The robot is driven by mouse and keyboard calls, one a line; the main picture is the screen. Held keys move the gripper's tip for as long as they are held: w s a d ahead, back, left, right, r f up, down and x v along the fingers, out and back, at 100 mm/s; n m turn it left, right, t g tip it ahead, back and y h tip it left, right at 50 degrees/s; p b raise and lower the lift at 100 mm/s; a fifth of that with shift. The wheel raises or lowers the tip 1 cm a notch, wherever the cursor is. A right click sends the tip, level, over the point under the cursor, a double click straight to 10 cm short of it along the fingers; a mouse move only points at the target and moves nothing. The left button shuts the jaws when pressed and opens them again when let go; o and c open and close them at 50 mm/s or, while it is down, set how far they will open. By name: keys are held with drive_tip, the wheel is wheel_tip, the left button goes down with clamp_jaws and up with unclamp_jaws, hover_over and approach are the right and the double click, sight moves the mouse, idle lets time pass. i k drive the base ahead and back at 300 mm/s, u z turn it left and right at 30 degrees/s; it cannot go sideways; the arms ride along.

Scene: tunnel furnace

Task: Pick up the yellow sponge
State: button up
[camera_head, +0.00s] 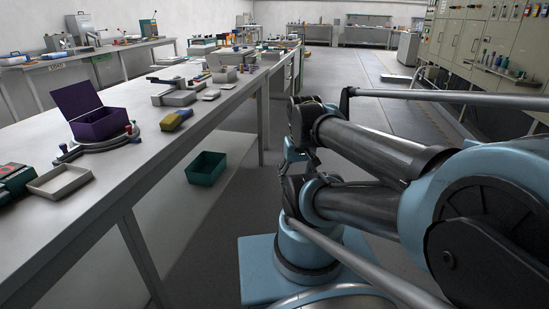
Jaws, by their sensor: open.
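A small yellow block with a blue-grey side, which looks like the yellow sponge (176,120), lies on the long grey workbench (221,112), near its right edge. It is just right of a purple open box. My arm is folded on the right of the view, over the floor beside the bench. My gripper (312,160) is at the far end of the arm, dark and partly hidden by the links. It is open, well to the right of the sponge and not touching it. No object shows in it.
The purple box (98,126) with raised lid stands on a round grey stand left of the sponge. A shallow beige tray (60,192) lies nearer. Grey tools (172,97) lie behind. A green bin (206,168) sits under the bench. The aisle floor beyond is clear.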

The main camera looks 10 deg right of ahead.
sight(170, 122)
drive_tip(key=u, duration=0.25)
drive_tip(key=k, duration=1.3)
drive_tip(key=z, duration=0.25)
drive_tip(key=i, duration=1)
